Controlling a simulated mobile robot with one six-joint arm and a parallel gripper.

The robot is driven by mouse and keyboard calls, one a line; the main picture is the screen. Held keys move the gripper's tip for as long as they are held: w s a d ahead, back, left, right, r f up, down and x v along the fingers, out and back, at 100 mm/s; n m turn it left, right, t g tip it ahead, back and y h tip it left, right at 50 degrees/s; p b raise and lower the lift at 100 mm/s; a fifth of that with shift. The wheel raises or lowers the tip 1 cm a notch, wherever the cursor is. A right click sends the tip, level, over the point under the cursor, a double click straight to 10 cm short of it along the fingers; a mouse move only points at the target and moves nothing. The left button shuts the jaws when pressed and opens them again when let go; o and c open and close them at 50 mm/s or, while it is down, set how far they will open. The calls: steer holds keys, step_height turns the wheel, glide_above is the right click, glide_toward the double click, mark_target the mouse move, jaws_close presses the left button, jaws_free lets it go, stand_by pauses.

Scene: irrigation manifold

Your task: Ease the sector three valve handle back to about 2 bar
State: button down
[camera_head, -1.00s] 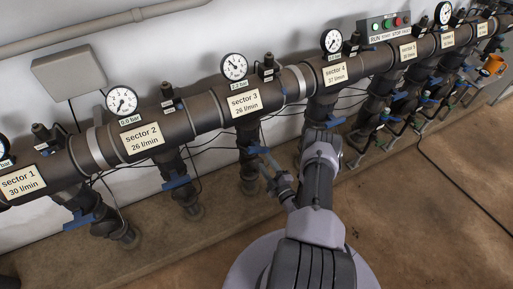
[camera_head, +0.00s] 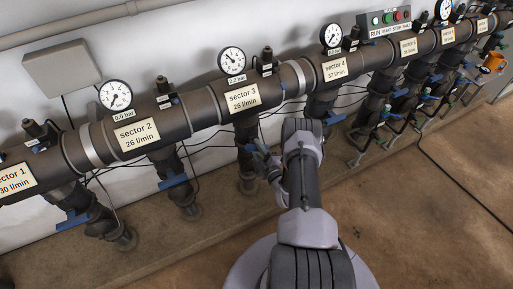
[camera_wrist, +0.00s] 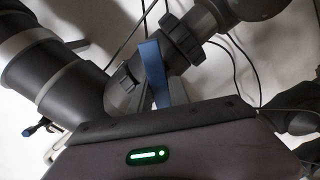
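The sector 3 valve has a blue handle (camera_head: 249,147) on the pipe below the sector 3 label (camera_head: 243,97). Its gauge (camera_head: 232,61) stands above, and the small readout under it looks like 2.2 bar. My gripper (camera_head: 268,163) is at the right end of this handle, partly hidden by my arm. In the wrist view the blue handle (camera_wrist: 154,68) stands upright in front of my gripper (camera_wrist: 163,95). Its lower end reaches between the grey fingers. I cannot tell whether they press on it.
The sector 2 handle (camera_head: 173,181) is to the left, and the sector 4 handle (camera_head: 334,118) is to the right, close to my arm. Thin black cables hang around the pipes. A button panel (camera_head: 389,19) is on the wall.

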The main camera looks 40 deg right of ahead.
steer(key=shift+n, duration=0.3)
steer(key=c, duration=1.3)
jaws_free()
steer(key=p+v, duration=0.6)
steer(key=v, duration=1.1)
steer(key=shift+s+a, duration=0.15)
steer(key=shift+s, duration=0.05)
stand_by(0.6)
